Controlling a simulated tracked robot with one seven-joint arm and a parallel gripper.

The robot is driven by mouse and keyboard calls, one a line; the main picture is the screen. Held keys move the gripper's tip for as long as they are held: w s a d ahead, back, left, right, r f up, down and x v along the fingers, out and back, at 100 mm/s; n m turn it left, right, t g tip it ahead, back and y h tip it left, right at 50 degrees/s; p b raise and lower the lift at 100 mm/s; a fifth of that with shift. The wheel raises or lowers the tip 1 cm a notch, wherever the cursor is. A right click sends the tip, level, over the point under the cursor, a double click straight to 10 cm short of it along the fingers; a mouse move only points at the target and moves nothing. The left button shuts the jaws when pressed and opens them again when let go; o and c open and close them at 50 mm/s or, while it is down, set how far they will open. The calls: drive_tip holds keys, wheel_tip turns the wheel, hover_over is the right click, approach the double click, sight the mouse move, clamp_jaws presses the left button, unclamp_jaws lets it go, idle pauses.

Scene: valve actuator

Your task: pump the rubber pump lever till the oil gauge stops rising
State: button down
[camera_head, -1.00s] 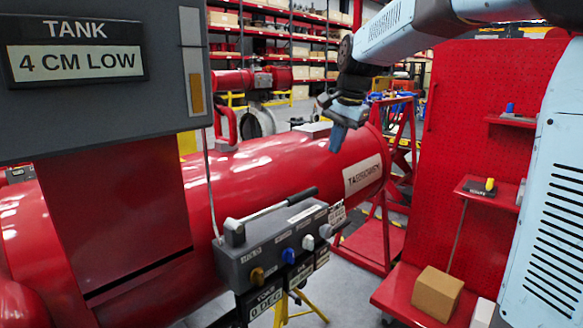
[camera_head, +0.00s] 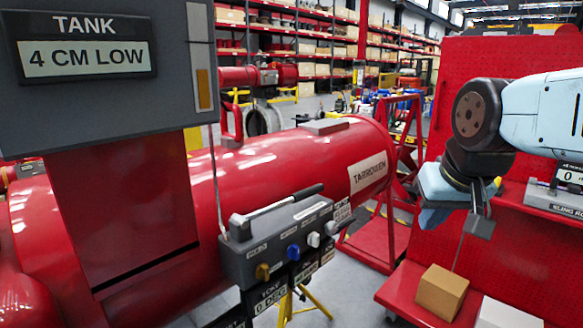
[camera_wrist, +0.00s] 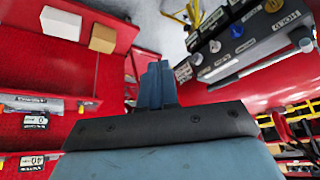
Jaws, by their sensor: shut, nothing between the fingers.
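The pump lever (camera_head: 282,208) is a pale bar with a dark grip, lying at a low slant along the top of a grey control box (camera_head: 240,262). It also shows in the wrist view (camera_wrist: 262,65), at the right. The oil gauge (camera_head: 202,88) is an upright slot with an amber fill in its lower part. The tank sign (camera_head: 86,57) reads 4 CM LOW. My gripper (camera_head: 432,217) hangs well to the right of the lever, apart from it, in front of the red pegboard. In the wrist view its blue fingers (camera_wrist: 157,85) are together and empty.
Blue, white and brown knobs are on the box front, with a yellow stand (camera_head: 287,303) below. A large red cylinder (camera_head: 290,165) lies behind the box. A cardboard box (camera_head: 441,292) stands on the red bench at right. Shelves with items are near my gripper.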

drive_tip(key=shift+s+d+f, duration=0.2)
drive_tip(key=shift+s+f, duration=0.3)
drive_tip(key=shift+s, duration=0.15)
idle(0.5)
